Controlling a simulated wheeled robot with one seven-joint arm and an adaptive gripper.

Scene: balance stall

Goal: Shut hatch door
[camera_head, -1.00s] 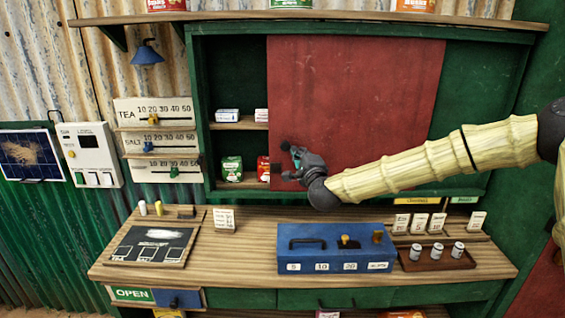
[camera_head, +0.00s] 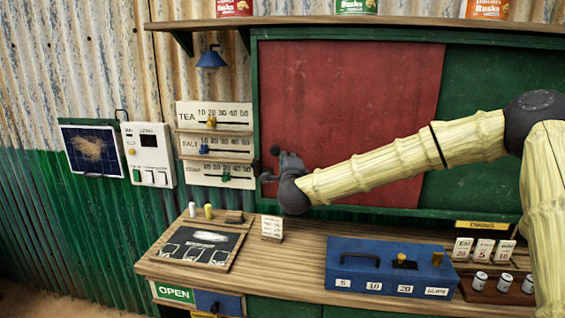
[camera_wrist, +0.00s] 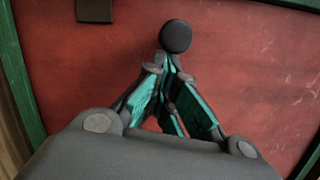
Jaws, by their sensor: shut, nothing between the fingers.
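The hatch door is a red sliding panel (camera_head: 350,110) in the green wall frame. It covers the left part of the opening, its left edge at the frame's left post, and no shelf shows beside it. In the wrist view the red panel (camera_wrist: 240,60) fills the background. A round dark knob (camera_wrist: 176,36) stands out just beyond my fingertips. My gripper (camera_head: 272,165) is at the panel's left edge, its fingers shut and empty. In the wrist view my gripper (camera_wrist: 168,72) points at the knob; I cannot tell whether it touches.
Below is a wooden counter (camera_head: 290,245) with a blue box (camera_head: 385,268), a chalkboard (camera_head: 200,246) and a small card (camera_head: 271,227). Slider scales (camera_head: 214,145) and a blue lamp (camera_head: 211,58) are on the wall to the left. Cans stand on the top shelf (camera_head: 380,24).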

